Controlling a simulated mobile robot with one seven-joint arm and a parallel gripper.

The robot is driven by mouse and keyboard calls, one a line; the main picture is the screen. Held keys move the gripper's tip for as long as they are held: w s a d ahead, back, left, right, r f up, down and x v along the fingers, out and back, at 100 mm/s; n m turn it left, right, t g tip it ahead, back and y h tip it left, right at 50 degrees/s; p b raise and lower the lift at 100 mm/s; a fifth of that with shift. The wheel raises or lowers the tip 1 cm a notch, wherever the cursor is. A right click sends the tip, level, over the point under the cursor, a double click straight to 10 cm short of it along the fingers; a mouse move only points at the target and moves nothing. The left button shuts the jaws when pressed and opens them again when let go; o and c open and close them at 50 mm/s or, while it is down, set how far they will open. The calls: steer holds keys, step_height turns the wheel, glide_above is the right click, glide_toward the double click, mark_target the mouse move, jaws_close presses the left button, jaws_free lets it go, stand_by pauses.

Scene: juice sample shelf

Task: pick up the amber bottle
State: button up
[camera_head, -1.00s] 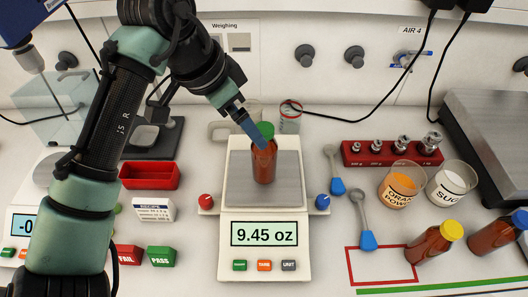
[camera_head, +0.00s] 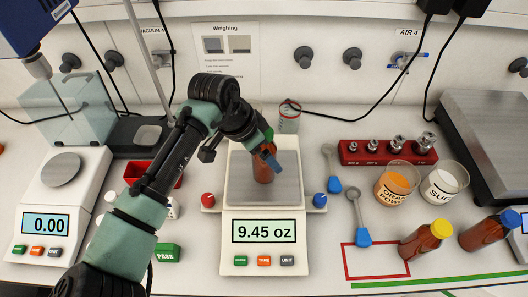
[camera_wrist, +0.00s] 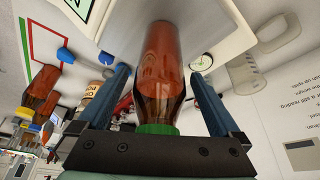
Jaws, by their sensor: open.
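An amber bottle (camera_head: 263,172) with a green cap stands upright on the plate of the middle scale (camera_head: 290,180), which reads 9.45 oz. My gripper (camera_head: 265,157) is above it, and its blue fingers and wrist hide much of the bottle's top. In the wrist view the same bottle (camera_wrist: 160,65) lies between the two open fingers (camera_wrist: 160,78), its green cap near the palm. Gaps show between the glass and both fingers there.
Orange powder (camera_head: 393,184) and sugar cups (camera_head: 441,186), a red weight block (camera_head: 360,153) and blue-handled scoops (camera_head: 362,237) are right of the scale. A clear beaker (camera_head: 289,120) stands behind it. A second scale (camera_head: 46,222) is left, reading 0.00.

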jaws_close()
stand_by(0.5)
